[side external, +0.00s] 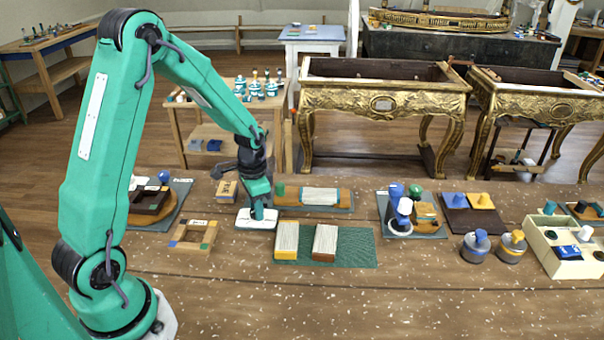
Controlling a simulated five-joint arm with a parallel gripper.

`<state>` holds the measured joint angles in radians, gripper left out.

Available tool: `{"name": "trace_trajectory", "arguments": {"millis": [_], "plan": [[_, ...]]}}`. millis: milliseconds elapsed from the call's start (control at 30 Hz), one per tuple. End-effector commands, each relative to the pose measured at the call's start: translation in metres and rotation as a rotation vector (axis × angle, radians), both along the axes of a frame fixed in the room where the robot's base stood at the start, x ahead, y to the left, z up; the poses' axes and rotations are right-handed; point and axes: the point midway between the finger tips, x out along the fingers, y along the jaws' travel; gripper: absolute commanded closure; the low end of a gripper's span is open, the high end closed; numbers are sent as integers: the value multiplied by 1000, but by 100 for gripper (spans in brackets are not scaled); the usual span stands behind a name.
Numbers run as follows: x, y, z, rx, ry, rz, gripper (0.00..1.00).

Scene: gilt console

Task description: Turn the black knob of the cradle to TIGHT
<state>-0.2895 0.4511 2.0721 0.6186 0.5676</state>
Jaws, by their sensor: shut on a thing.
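My gripper (258,204) points down at the left-middle of the bench. It is shut on what looks like the short teal handle of a flat white plate (243,222). The plate is level, close to the bench top; I cannot tell whether it touches. Just right of it, a wooden holder (343,195) with a pale striped block (319,196) lies on a blue-grey mat. This may be the cradle. I cannot make out a black knob on it or any TIGHT marking; my gripper and the plate may hide part of its left end.
A green mat (357,247) with two pale ribbed blocks (287,240) lies in front. A wooden frame (193,235) and a dark brown stand (150,201) are left. Knobbed pieces and a cream box (568,262) are right. The bench's front (330,308) is clear.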

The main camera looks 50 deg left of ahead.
Motion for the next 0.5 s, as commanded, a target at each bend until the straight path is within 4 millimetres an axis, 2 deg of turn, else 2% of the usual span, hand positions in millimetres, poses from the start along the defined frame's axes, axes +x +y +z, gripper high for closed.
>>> {"name": "trace_trajectory", "arguments": {"millis": [67, 100, 167, 200, 500], "plan": [[0, 0, 1, 0, -1, -2, 93], [0, 0, 1, 0, -1, -1, 62], [0, 0, 1, 0, -1, -1, 51], [0, 0, 1, 0, -1, -1, 48], [0, 0, 1, 0, -1, 1, 48]]}}
